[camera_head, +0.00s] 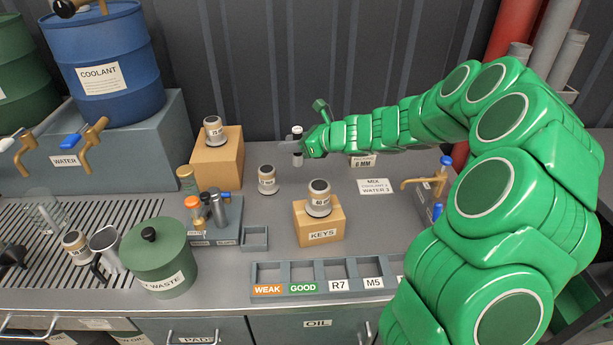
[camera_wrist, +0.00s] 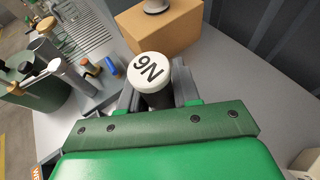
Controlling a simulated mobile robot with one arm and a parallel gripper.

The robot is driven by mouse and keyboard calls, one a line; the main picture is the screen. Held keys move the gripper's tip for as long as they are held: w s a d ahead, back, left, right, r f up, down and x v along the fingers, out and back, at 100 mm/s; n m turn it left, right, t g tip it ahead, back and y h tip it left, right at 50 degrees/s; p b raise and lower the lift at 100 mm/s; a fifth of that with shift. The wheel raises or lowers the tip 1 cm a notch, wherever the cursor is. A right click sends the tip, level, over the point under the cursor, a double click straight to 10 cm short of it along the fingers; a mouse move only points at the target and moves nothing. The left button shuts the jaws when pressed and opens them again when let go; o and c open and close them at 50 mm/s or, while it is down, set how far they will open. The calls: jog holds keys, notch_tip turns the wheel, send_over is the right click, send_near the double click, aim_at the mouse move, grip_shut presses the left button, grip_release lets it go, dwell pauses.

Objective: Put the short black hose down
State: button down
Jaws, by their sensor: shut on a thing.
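My gripper (camera_head: 297,141) is shut on the short black hose (camera_head: 297,131), in front of the dark corrugated back wall. In the wrist view my gripper (camera_wrist: 157,96) has a grey jaw on each side of the black hose (camera_wrist: 157,101). Its white round end cap, marked with characters like "9N", faces the camera. The hose stands about upright in the head view. Its lower end is hidden in the wrist view. I cannot tell whether it touches the bench.
A tan box (camera_head: 218,160) with a weight on top stands left of the gripper. A labelled weight (camera_head: 267,179) and the KEYS box (camera_head: 319,221) stand nearer. A grey compartment tray (camera_head: 330,265) lies at the front. Bare bench (camera_head: 340,185) shows below and right of the gripper.

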jog(key=s+d+m+t, duration=0.1)
jog(key=s+d, duration=0.5)
jog(key=s, duration=0.1)
jog(key=shift+h, duration=0.5)
jog(key=w+f, duration=0.3)
jog(key=w, duration=0.1)
jog(key=w+f, duration=0.3)
jog(key=w, duration=0.2)
jog(key=w+a+f, duration=0.1)
jog(key=w+f, duration=0.3)
jog(key=shift+w+a, duration=0.1)
jog(key=shift+w, duration=0.1)
jog(key=shift+f, duration=1.4)
jog(key=shift+f, duration=0.15)
jog(key=c, duration=0.8)
grip_release()
